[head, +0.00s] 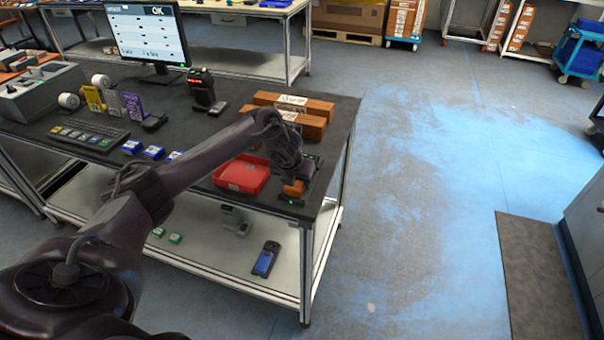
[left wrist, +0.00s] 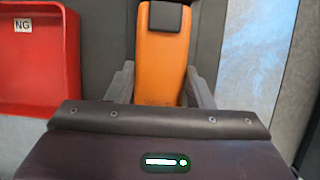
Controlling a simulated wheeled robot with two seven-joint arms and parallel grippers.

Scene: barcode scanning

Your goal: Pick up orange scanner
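The orange scanner (left wrist: 161,65) lies near the front right corner of the dark table. A small part of its orange body (head: 294,188) shows beside my left gripper (head: 290,178) in the head view. In the left wrist view my left gripper's two grey fingers (left wrist: 160,88) stand on either side of the scanner's orange body, very close to its edges. Whether they press on it I cannot tell. The scanner's dark top end points away from the gripper. The left gripper's body hides its near end. My right gripper is not in view.
A red tray (head: 241,175) marked NG lies just left of the scanner; it also shows in the left wrist view (left wrist: 70,60). Brown boxes (head: 307,108) stand behind. A black handheld device (head: 202,88), keyboard (head: 88,135) and monitor (head: 148,37) are further left.

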